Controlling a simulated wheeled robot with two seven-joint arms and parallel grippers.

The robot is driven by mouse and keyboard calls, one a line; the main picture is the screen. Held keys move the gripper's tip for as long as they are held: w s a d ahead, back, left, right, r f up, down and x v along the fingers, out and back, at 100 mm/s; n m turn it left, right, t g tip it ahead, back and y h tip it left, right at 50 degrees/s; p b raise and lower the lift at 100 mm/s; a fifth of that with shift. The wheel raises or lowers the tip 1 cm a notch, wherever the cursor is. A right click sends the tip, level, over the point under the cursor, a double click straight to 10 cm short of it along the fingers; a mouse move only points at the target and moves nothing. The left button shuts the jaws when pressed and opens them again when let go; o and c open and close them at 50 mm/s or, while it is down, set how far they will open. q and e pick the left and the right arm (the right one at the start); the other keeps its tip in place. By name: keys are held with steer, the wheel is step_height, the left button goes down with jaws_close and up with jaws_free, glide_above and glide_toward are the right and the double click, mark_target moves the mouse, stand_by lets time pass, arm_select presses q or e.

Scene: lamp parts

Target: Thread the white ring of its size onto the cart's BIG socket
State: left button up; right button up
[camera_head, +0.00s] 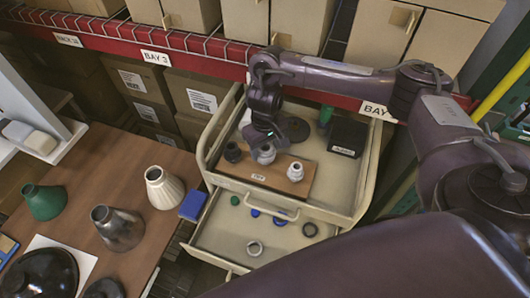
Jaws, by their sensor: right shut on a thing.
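My right gripper (263,139) reaches down over the wooden board (250,178) in the cart's top tray. Its jaws are shut on a pale piece, apparently a white ring, at the middle socket (266,155). The jaws hide most of it, so I cannot tell whether it is around the socket or just above it. A dark socket (232,152) stands left of it and a white socket (295,171) right of it. Another white ring (255,248) lies in the open drawer. My left gripper is not in view.
The cart's open drawer (222,240) also holds a green ring (235,200), blue rings (280,220) and a black ring (310,230). A black box (346,137) stands in the tray at right. Lamp shades (164,188) stand on the brown table at left.

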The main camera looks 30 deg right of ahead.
steer(key=shift+m, duration=0.9)
steer(key=shift+d, duration=0.1)
steer(key=shift+m, duration=0.7)
steer(key=o, duration=1.4)
steer(key=shift+c, duration=0.2)
step_height(320, 180, up, 8)
steer(key=shift+f, duration=0.15)
